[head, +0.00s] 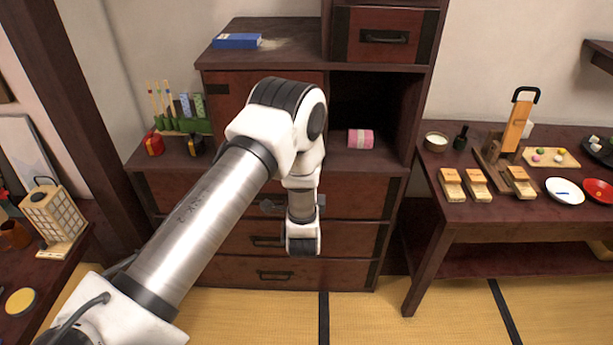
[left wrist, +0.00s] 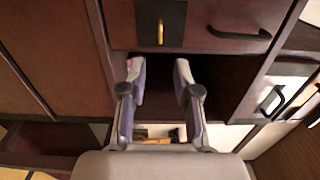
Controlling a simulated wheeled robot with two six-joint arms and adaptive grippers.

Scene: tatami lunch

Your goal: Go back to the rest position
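My left arm comes in from the lower left in the head view. It rises to a bent elbow and then drops in front of the dark wooden cabinet (head: 222,198). The gripper itself cannot be made out in that view. In the left wrist view my left gripper (left wrist: 160,72) is open, its two fingers apart with nothing between them. Beyond the fingers are a dark opening and a red-brown wooden front with a dark plate and a yellow fitting (left wrist: 160,33). My right gripper is in neither view.
The cabinet bears a blue box (head: 237,41) on top and a pink bundle (head: 360,139) in its niche. A low table (head: 480,222) with dishes and wooden blocks stands right. A lantern (head: 55,215) stands at left. Tatami floor (head: 445,315) is clear in front.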

